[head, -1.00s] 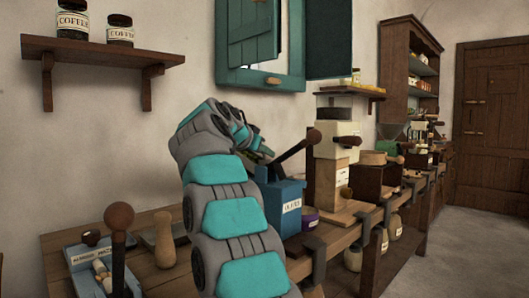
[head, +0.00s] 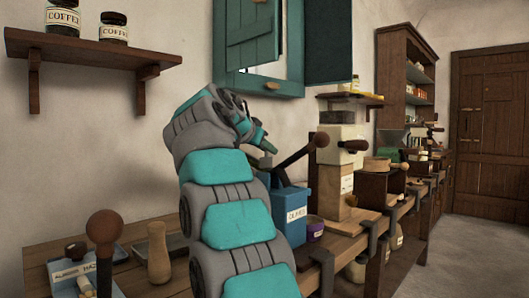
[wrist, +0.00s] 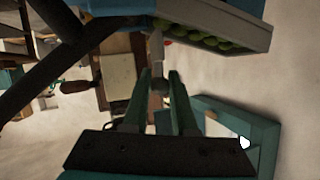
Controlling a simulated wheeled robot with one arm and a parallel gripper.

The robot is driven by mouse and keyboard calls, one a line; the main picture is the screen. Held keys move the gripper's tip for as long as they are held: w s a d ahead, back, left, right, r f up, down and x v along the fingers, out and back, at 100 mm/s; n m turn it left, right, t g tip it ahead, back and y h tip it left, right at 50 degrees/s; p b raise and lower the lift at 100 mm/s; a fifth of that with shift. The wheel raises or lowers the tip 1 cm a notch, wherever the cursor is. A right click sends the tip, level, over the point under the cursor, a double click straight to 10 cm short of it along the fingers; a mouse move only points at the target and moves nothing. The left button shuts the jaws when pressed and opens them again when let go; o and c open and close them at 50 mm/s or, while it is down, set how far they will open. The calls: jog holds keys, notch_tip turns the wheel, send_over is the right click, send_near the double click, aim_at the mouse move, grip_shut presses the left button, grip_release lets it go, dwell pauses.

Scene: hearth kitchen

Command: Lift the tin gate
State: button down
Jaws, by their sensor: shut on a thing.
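A blue box (head: 288,208) with a white label that seems to read OLIVES stands on the bench. A dark lever (head: 298,154) with a round brown knob slants up from it. My gripper (head: 268,148) is just above the box's back left part, largely hidden by my arm. In the wrist view, my gripper (wrist: 160,78) is shut on the end of a small grey piece, which looks like the tin gate's handle (wrist: 158,55). Behind it is the box's open top with green olives (wrist: 205,38). The gate's lower part is hidden.
A purple-rimmed jar (head: 315,230) and a cream grinder (head: 337,175) stand right of the box. A wooden pestle-like piece (head: 158,255) and another blue device (head: 88,278) are at the front left. Teal shutters (head: 255,45) hang above.

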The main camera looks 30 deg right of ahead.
jog(key=c, duration=0.7)
grip_release()
jog(key=v, duration=0.7)
jog(key=shift+s+a+b, duration=0.2)
jog(key=shift+a+b, duration=0.1)
jog(key=shift+a, duration=0.1)
jog(key=shift+r, duration=0.1)
